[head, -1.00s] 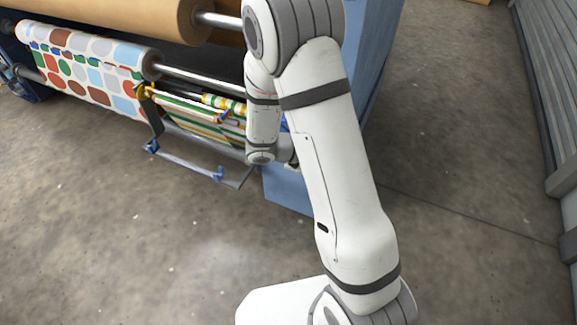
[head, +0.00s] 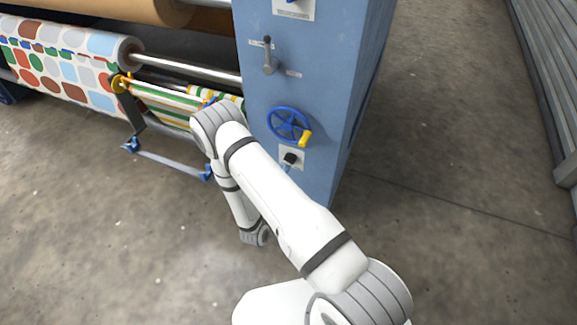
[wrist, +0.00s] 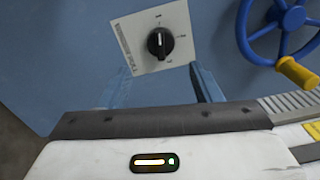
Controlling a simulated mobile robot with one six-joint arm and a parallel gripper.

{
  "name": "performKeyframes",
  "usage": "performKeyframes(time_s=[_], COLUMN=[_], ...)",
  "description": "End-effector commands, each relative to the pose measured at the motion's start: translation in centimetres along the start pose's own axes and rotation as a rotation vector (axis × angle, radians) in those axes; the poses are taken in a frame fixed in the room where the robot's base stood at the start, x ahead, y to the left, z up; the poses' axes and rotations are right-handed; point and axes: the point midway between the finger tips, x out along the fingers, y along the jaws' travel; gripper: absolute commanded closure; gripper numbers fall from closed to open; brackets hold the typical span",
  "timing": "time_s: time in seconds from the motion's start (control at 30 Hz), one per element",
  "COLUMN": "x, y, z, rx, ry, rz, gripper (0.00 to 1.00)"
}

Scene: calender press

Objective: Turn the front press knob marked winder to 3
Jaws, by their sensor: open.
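A black rotary knob (wrist: 160,43) sits on a white label plate (wrist: 130,30) on the blue press cabinet. Its white pointer line points roughly up in the wrist view; the lettering is too small to read. In the head view a black knob (head: 290,158) on a white plate is low on the cabinet, under a blue handwheel. My gripper (wrist: 160,80) is open and empty, its two fingers apart below the knob in the wrist view, one to each side. No contact with the knob shows. In the head view my gripper cannot be made out.
The blue handwheel (head: 288,125) with a yellow handle is close beside the knob; the wheel also shows in the wrist view (wrist: 272,30). Above it are a grey lever (head: 269,57) and another label plate (head: 294,9). Printed fabric rolls (head: 70,62) lie left. Floor is clear right.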

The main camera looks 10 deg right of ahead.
Motion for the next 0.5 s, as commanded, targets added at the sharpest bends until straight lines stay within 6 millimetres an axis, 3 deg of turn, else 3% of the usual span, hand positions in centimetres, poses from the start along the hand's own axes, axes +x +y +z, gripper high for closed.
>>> performKeyframes(time_s=[0.3, 0.5], x=[5.0, 6.2], y=[0.0, -0.1], z=[-0.1, 0.0], rx=[0.004, 0.003], ry=[0.004, 0.002], rz=[-0.003, -0.002], gripper=[0.42, 0.42])
